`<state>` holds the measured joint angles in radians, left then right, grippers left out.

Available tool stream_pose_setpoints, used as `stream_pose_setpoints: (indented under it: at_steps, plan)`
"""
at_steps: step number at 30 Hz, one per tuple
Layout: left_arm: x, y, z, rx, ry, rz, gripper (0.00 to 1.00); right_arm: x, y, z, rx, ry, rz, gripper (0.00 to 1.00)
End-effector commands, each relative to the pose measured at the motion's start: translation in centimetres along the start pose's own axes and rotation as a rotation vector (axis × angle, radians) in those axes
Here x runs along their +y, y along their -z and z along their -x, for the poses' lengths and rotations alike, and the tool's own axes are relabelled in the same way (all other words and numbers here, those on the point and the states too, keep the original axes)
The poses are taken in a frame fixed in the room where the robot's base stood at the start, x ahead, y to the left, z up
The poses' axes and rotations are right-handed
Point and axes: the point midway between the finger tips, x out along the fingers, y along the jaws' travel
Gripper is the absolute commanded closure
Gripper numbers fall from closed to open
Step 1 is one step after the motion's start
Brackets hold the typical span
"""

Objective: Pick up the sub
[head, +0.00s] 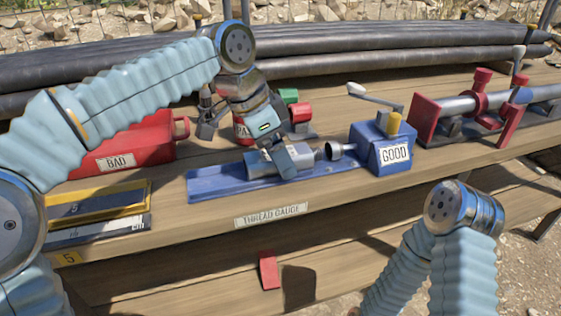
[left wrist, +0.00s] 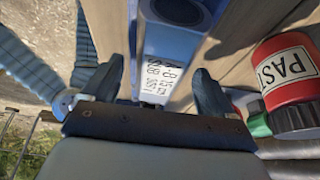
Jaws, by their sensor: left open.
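The sub (head: 309,157) is a grey metal cylinder lying on a blue tray (head: 222,184) in the head view, partly hidden by my left gripper (head: 280,163). In the left wrist view the sub (left wrist: 163,75) carries a white label with black lettering and shows a dark round opening at its far end. My left gripper (left wrist: 160,95) is open, with one dark finger on each side of the sub; I cannot tell whether they touch it. My right arm shows at the lower right of the head view, but its gripper is not visible.
A blue box labelled GOOD (head: 394,154) with a crank stands just right of the tray. A red BAD box (head: 115,148) and flat plates (head: 100,203) lie to the left. A red can (left wrist: 287,75) stands near my left gripper. Pipes (head: 400,45) run behind.

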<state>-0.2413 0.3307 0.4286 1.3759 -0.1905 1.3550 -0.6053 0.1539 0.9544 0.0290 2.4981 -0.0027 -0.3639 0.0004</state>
Motion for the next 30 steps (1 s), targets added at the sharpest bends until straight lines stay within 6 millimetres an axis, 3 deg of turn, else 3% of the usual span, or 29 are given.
stream_pose_setpoints:
  at_steps: [4,18,30]
  plan:
    - [0.0,0.0,0.0,0.0,0.0,0.0,0.15,0.0,0.0,0.0,0.0,0.0,0.0,1.0]
    - [0.0,0.0,0.1,0.0,0.0,0.0,0.86,0.0,0.0,0.0,0.0,0.0,0.0,1.0]
    - [0.0,0.6,1.2,0.003,0.001,-0.001,0.86,-0.1,0.0,0.3,0.0,0.0,0.0,1.0]
